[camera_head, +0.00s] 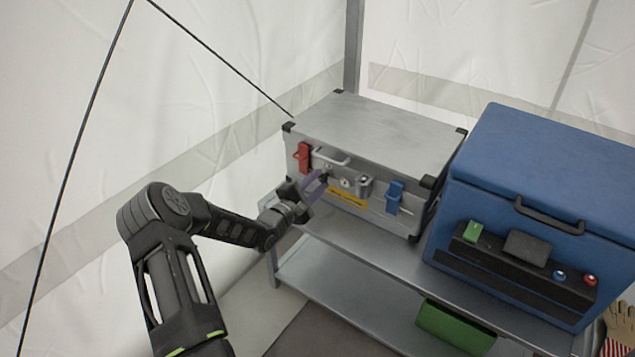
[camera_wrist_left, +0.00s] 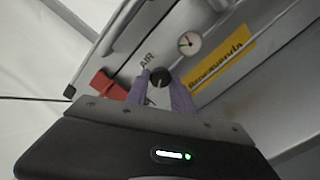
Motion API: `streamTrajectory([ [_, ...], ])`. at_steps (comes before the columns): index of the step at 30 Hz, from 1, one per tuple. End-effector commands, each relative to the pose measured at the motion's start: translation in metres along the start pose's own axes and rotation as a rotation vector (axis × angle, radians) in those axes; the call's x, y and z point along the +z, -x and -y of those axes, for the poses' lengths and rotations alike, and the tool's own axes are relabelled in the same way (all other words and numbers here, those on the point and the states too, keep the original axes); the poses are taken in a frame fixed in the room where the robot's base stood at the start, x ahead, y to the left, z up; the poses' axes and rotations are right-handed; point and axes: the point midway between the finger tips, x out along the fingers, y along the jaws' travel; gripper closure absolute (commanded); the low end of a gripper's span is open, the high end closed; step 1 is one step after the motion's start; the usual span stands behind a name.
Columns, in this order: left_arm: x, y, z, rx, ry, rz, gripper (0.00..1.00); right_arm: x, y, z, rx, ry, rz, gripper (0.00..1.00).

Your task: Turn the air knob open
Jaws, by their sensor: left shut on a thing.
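The air knob (camera_wrist_left: 159,78) is a small black round knob on the front of a silver metal case (camera_head: 375,130), with the word AIR printed beside it in the left wrist view. My left gripper (camera_head: 322,182) is at the case's front, left of its middle. In the left wrist view its two purple fingers (camera_wrist_left: 164,88) sit on either side of the knob and are shut on it. In the head view the fingers partly hide the knob. My right gripper is not in view.
A red latch (camera_head: 302,156), a blue latch (camera_head: 394,197), a handle and a gauge (camera_wrist_left: 189,43) are on the case front. A blue cooler box (camera_head: 560,170) stands to the right. A green box (camera_head: 455,328) is on the lower shelf.

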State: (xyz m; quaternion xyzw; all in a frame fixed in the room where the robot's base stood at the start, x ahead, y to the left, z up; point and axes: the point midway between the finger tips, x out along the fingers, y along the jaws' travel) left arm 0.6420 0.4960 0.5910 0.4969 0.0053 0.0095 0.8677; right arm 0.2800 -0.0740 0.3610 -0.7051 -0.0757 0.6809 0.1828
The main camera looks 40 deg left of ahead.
Motion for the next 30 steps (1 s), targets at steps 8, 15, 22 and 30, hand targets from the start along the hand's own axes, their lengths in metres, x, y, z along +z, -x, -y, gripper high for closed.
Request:
streamTrajectory([
  [8,-0.0013,0.0008,0.0013,-0.002,0.011,-0.003,1.00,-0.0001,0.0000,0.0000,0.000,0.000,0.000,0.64],
  [15,-0.0011,0.0007,0.0012,-0.002,0.010,-0.002,0.63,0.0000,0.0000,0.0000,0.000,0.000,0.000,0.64],
  [22,-0.0005,0.0003,0.0006,-0.001,0.009,-0.001,0.50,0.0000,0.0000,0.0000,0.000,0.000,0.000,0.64],
  [30,-0.0004,0.0036,-0.0002,-0.001,0.008,-0.001,0.50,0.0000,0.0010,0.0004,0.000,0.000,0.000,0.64],
])
